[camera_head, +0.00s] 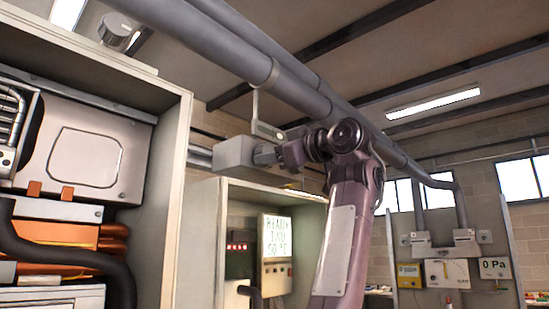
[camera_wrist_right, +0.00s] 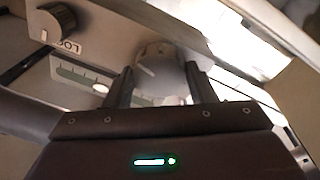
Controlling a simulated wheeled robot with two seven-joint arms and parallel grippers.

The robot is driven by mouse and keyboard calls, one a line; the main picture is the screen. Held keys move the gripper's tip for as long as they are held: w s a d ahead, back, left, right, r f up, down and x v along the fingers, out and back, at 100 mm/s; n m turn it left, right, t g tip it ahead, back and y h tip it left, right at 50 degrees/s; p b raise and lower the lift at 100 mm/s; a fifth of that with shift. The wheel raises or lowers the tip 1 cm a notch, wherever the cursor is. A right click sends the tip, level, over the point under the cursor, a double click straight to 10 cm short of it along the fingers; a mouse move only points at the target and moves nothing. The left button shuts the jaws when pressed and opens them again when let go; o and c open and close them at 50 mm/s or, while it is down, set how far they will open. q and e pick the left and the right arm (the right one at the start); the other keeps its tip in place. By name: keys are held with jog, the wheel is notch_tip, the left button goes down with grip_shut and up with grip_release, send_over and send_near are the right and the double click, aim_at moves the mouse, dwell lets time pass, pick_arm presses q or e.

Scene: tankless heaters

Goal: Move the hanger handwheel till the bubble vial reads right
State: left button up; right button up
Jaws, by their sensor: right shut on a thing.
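In the right wrist view, the handwheel (camera_wrist_right: 157,72) is a round grey knob with a pale pointer line, between the two dark fingers of my right gripper (camera_wrist_right: 160,88). The gripper is shut on it. Left of it is the bubble vial (camera_wrist_right: 72,75), a greenish strip with tick marks. A bright bubble shows toward its right end, partly near the left finger. In the head view my right gripper (camera_head: 267,154) reaches left to a grey box (camera_head: 234,152) below the large pipe; the handwheel is too small to tell there. My left gripper is out of view.
A second dark knob (camera_wrist_right: 52,22) stands beside a partly readable lock label. A thin hanger strap (camera_head: 256,104) comes down from the pipe (camera_head: 240,62). An open heater cabinet (camera_head: 178,150) stands at left; another cabinet with a lit display (camera_head: 277,235) is behind my arm.

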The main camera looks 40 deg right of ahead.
jog(key=n+y, duration=0.1)
jog(key=n, duration=0.4)
jog(key=shift+r, duration=0.1)
dwell(0.4)
jog(key=o, duration=1)
jog(key=shift+w, duration=0.1)
jog(key=shift+c, duration=0.2)
jog(key=s+b, duration=0.4)
jog(key=s, duration=0.3)
jog(key=shift+s+d+f, duration=0.4)
jog(key=shift+d+f, duration=0.05)
